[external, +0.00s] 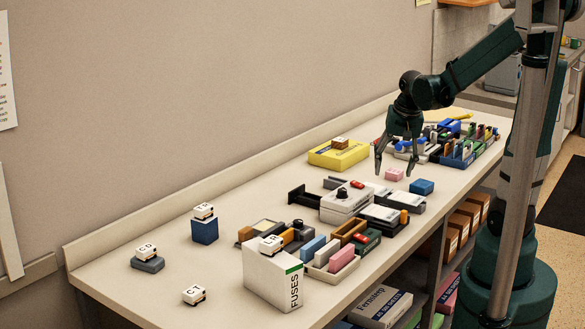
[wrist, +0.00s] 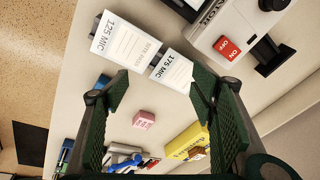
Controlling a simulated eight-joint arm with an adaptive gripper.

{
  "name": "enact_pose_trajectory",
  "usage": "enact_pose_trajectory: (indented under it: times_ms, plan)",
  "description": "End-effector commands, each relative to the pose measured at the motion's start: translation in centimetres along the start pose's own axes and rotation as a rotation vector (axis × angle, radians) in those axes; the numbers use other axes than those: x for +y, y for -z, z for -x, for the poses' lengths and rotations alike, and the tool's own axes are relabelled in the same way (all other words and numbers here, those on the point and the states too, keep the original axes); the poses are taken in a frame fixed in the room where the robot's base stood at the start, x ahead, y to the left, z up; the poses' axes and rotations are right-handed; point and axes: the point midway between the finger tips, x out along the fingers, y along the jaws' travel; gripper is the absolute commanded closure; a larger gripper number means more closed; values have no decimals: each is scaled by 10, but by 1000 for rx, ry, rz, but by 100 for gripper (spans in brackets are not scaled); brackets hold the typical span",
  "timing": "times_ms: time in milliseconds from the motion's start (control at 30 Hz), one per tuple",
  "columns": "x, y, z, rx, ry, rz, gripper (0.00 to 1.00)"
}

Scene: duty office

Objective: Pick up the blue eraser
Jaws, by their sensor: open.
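A small blue block (external: 421,187), which looks like the blue eraser, lies on the counter at its front side. A small pink block (external: 394,174) lies just left of it, and it also shows in the wrist view (wrist: 144,119). My gripper (external: 395,164) is open and empty above the pink block, with the blue block to the right of its fingers. In the wrist view my gripper (wrist: 160,96) has its fingers spread wide. Another blue block (external: 313,247) stands in a small tray farther forward.
A white laminator (external: 346,203) and pouch boxes (external: 380,214) stand nearer the camera. A yellow box (external: 338,154) is at the back. A crowded blue organizer (external: 462,160) stands to the right. A white FUSES box (external: 272,279) is at the front. Bare counter surrounds the two small blocks.

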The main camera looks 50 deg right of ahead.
Motion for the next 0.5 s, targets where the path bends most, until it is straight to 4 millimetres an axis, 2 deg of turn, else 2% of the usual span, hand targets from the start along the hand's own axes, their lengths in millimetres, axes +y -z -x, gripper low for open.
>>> enact_pose_trajectory:
  times_ms: [100,500]
  plan:
    - [12,19,0,-20,-24,-81,44]
    - [60,67,-14,-86,-103,-351,44]
